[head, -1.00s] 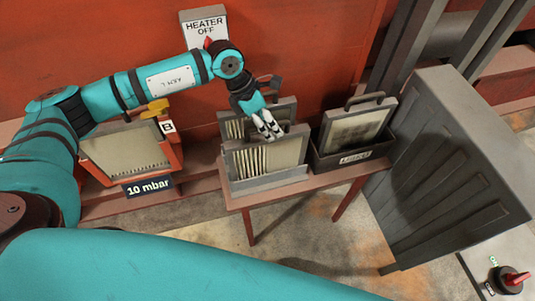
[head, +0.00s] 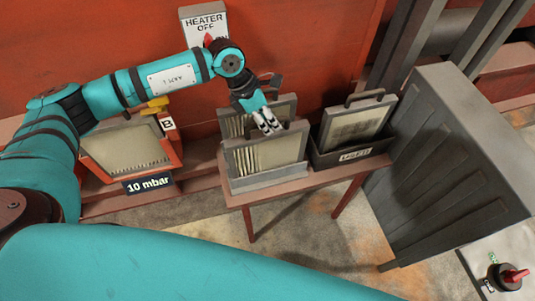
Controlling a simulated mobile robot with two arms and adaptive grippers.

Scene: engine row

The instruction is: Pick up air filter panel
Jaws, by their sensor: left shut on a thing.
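Two grey-framed air filter panels with pale pleats stand upright on a low reddish table. The front air filter panel (head: 276,158) is nearest me, and the rear one (head: 236,126) stands just behind it. My left gripper (head: 268,126) reaches down from above to the top edge of the front panel and is shut on it. The fingers hide part of that top edge. The front panel's lower edge sits at a grey holder (head: 270,178); whether it is lifted clear I cannot tell. My right gripper is not in view.
A dark bin (head: 345,152) holding a dirty-looking panel (head: 357,122) stands to the right on the table (head: 310,181). A grey cabinet (head: 450,160) is further right. An orange housing (head: 125,150) marked B, with a "10 mbar" sign (head: 148,184), is at left. The red wall is close behind.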

